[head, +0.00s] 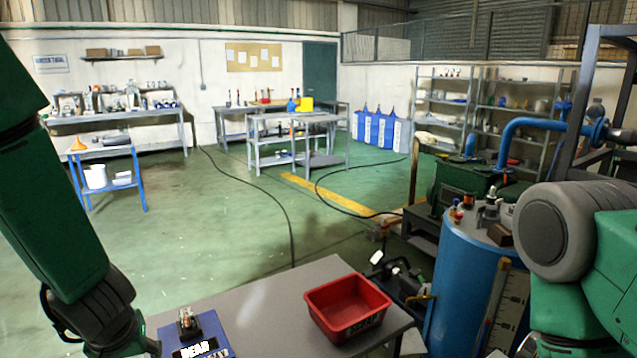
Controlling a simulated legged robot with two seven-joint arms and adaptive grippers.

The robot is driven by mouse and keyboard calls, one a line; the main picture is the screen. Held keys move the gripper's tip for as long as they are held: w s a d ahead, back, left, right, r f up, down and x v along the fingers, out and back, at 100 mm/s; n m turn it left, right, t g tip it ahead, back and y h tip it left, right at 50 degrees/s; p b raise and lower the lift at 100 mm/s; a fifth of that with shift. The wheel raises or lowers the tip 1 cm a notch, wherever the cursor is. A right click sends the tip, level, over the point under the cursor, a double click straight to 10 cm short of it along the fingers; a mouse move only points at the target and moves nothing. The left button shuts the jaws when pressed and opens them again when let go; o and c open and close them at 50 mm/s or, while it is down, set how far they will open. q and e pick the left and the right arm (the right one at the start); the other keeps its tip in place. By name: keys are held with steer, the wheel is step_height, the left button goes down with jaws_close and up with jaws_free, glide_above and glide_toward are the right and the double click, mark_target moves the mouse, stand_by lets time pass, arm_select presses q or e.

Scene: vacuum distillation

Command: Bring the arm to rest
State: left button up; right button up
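My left arm comes in from the left edge, green with a black wrist, and reaches down to the bottom left. My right arm fills the right edge with a grey joint and green links. Its gripper is not in view.
A red bin (347,307) stands on the grey table (265,312). A blue tank (467,280) with fittings stands close beside my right arm. A blue trolley (108,153) and workbenches stand further back. Black hoses (290,225) cross the open green floor.

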arm_select(q)
steer(key=s+a+f+m+g+b, duration=0.2)
steer(key=s+f+m, duration=0.2)
steer(key=s+f, duration=1.05)
steer(key=s+d+f+h, duration=0.1)
steer(key=s+d+f, duration=0.1)
steer(key=s+f, duration=0.2)
steer(key=s+d+f+m+g+h, duration=0.1)
steer(key=s+d+f, duration=0.1)
steer(key=s+f, duration=0.2)
steer(key=shift+s+d+f, duration=0.15)
steer(key=shift+s+d, duration=0.2)
steer(key=shift+s, duration=0.55)
arm_select(e)
steer(key=f, duration=0.2)
steer(key=shift+w+f, duration=0.35)
steer(key=shift+f, duration=0.05)
arm_select(q)
steer(key=shift+w, duration=0.15)
